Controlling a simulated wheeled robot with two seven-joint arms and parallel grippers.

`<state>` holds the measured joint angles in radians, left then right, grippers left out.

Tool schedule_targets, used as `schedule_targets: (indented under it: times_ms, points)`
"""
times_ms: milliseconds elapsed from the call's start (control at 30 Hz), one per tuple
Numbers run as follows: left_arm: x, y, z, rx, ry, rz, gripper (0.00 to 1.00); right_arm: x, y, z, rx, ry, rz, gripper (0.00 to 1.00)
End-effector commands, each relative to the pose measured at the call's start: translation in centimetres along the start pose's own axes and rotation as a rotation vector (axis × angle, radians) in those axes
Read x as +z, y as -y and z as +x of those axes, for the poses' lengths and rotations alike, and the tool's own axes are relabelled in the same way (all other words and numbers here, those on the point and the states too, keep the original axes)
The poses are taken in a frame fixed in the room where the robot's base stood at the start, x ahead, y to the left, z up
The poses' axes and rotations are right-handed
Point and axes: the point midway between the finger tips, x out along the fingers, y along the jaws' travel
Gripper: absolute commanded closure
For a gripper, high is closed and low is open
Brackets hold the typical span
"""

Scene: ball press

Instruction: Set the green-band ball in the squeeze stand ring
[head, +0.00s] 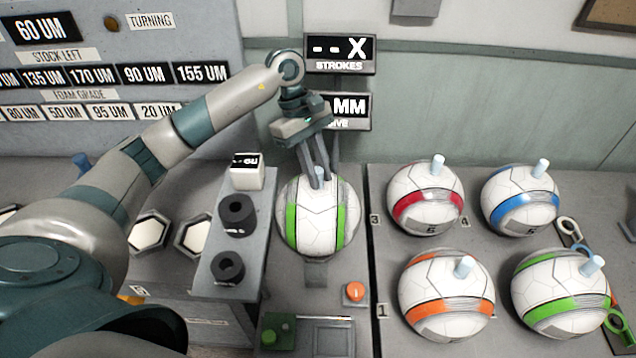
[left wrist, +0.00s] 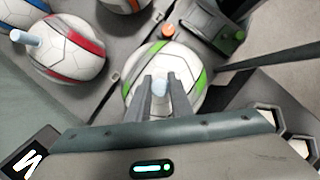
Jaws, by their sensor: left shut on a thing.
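A white ball with green bands (head: 318,228) is at the squeeze stand, whose grey lower part (head: 316,274) shows beneath it. The ball hides most of the stand ring, so I cannot tell whether it rests in it. My left gripper (head: 318,178) points down from above, shut on the pale peg on top of this ball. In the left wrist view, the fingers (left wrist: 160,88) straddle the peg, with the green-band ball (left wrist: 178,65) below. A second green-band ball (head: 562,295) sits at the front right with a free peg. My right gripper is not in view.
A red-band ball (head: 426,198), a blue-band ball (head: 520,200) and an orange-band ball (head: 446,295) sit on the right table. Black cylinders (head: 237,214) stand on a grey shelf left of the stand. An orange button (head: 355,291) and a green box (head: 277,331) are in front.

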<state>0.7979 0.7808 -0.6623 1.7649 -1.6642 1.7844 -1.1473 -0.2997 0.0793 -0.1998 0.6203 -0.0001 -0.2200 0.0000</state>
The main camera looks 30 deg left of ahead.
Motion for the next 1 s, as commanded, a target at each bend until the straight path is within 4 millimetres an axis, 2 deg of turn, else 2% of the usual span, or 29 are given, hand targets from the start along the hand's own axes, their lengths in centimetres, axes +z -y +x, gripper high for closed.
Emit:
schedule_targets:
  times_ms: [133,400,1000]
  points:
    - [-0.2,0.1,0.7,-0.003,0.002,-0.001,1.00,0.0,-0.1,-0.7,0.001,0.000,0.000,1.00]
    - [-1.4,0.1,3.4,-0.001,0.002,-0.001,1.00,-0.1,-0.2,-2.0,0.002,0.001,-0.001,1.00]
    - [-1.8,0.0,4.2,0.001,0.000,0.001,1.00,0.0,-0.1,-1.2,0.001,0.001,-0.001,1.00]
